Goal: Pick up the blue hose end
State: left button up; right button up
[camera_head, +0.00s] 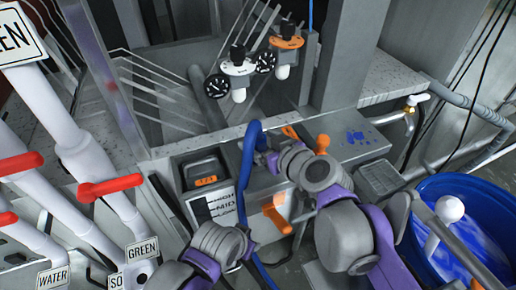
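The blue hose (246,165) rises in front of the grey machine and bends over at its top near the machine's ledge. Its lower part runs down toward the floor behind my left wrist. My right gripper (268,160) is beside the upper bend of the hose, just to its right. Its fingers are small and partly hidden by the wrist, so I cannot tell whether they are open or touch the hose. My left arm comes in low, and its gripper (246,240) is near the lower hose. Its finger state is unclear.
A blue tub (440,195) with a white ball-topped handle stands at the right. White pipes with red handles (110,187) and WATER and GREEN signs fill the left. Two gauged regulators (239,70) hang above the ledge. Orange levers (277,214) are close to my wrists.

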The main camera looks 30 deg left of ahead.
jog(key=x, duration=0.4)
jog(key=shift+a+f, duration=0.1)
jog(key=shift+f, duration=0.25)
jog(key=shift+c, duration=0.3)
grip_shut()
